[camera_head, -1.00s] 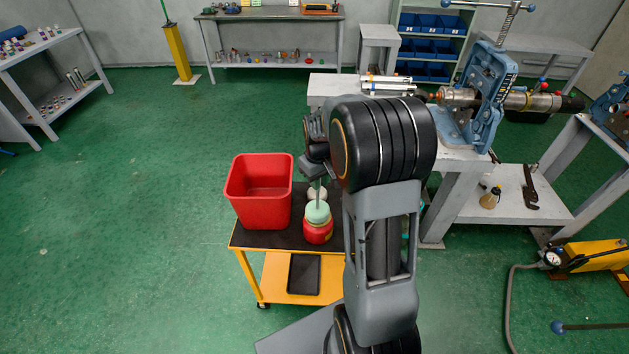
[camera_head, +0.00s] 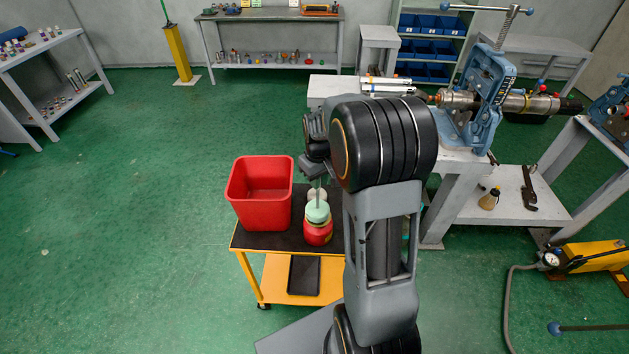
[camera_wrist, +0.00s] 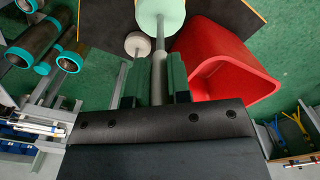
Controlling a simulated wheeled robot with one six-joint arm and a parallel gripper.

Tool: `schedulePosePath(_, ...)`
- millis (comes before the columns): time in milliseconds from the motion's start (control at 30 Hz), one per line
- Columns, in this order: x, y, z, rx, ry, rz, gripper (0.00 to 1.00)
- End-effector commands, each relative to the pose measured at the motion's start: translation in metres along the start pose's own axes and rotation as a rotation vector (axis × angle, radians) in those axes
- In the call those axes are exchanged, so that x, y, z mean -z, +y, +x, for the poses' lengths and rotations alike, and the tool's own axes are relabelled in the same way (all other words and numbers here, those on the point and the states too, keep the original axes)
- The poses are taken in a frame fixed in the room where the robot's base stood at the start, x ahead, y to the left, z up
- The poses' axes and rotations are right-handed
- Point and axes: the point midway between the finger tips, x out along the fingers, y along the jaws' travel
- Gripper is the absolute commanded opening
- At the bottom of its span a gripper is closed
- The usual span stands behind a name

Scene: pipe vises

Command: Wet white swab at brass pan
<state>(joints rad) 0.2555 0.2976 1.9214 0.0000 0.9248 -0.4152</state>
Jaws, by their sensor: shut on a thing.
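In the head view a red can (camera_head: 318,235) with a pale green, dish-like top (camera_head: 317,211) stands on the cart. No plainly brass-coloured pan shows; the pale green top is the only pan-like piece. In the wrist view my gripper (camera_wrist: 165,68) has its green fingers shut on a pale grey rod (camera_wrist: 159,65), seemingly the swab's handle. The rod runs toward the pale green top (camera_wrist: 160,12); I cannot tell whether it touches. The swab's white tip is not distinguishable. A whitish round piece (camera_wrist: 138,44) on a thin stem sits beside the rod.
A red open bin (camera_head: 260,195) stands on the black-topped yellow cart (camera_head: 290,235), left of the can. A grey bench with a blue pipe vise (camera_head: 487,90) and clamped pipe is to the right. Green floor to the left is clear.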

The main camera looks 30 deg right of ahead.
Motion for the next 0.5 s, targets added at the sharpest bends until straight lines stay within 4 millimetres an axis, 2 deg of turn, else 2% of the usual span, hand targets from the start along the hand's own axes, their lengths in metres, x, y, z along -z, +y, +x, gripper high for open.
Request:
schedulePosePath(33,0.0,0.0,-0.009,-0.001,0.002,0.0,0.0)
schedulePosePath(500,0.0,0.0,-0.049,-0.001,0.002,0.0,0.0)
